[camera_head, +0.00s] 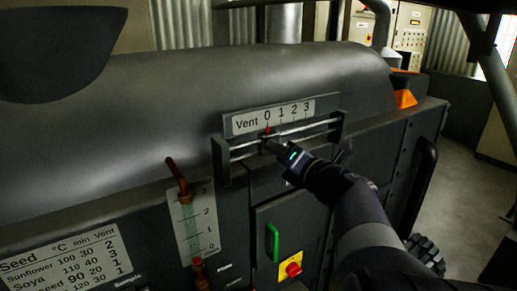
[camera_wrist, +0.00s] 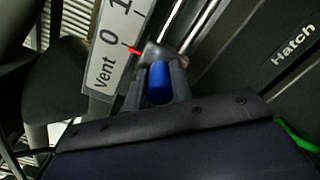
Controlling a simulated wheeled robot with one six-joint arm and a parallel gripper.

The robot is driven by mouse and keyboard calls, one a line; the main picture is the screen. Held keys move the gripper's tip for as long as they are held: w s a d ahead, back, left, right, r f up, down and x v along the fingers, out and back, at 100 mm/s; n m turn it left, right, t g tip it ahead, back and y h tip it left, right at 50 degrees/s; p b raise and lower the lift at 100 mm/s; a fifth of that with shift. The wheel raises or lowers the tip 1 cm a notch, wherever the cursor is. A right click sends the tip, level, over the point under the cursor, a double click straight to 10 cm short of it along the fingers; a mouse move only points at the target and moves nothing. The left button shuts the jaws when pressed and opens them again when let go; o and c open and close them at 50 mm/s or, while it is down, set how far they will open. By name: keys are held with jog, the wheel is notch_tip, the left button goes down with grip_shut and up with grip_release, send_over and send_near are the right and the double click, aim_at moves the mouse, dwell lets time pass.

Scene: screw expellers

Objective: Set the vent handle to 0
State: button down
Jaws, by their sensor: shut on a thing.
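The vent handle is a slider on two horizontal rails below the white Vent scale (camera_head: 282,116), marked 0 to 3. Its red pointer (camera_head: 268,130) lines up with the 0 at the left end of the marks. In the wrist view the red pointer (camera_wrist: 134,50) also sits level with the 0. My gripper (camera_head: 274,147) reaches the slider from the lower right. In the wrist view its fingers are shut on the blue grip of the vent handle (camera_wrist: 159,82), one on each side. The handle's lower end is hidden by my gripper.
A level gauge with a red-brown lever (camera_head: 178,178) stands to the lower left. Below are a green handle (camera_head: 272,241) and a red button (camera_head: 293,269) on yellow. A hatch panel (camera_wrist: 285,50) lies right in the wrist view. A dark bracket (camera_head: 221,160) closes the rails' left end.

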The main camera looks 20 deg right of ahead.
jog(key=c, duration=1.4)
grip_release()
jog(key=shift+s+a, duration=0.1)
jog(key=shift+a, duration=0.2)
jog(key=shift+c, duration=0.2)
jog(key=shift+o, duration=1.2)
jog(key=shift+d, duration=0.1)
jog(key=s+d+b, duration=0.1)
jog(key=s, duration=0.9)
jog(key=shift+s+d, duration=0.25)
jog(key=shift+s, duration=0.1)
jog(key=shift+w, duration=0.1)
jog(key=w, duration=0.3)
jog(key=w+a, duration=0.1)
jog(key=w, duration=0.3)
jog(key=w+p, duration=0.1)
jog(key=w, duration=0.2)
jog(key=shift+w+a, duration=0.25)
jog(key=shift+w, duration=0.05)
jog(key=shift+d, duration=0.2)
jog(key=shift+s, duration=0.1)
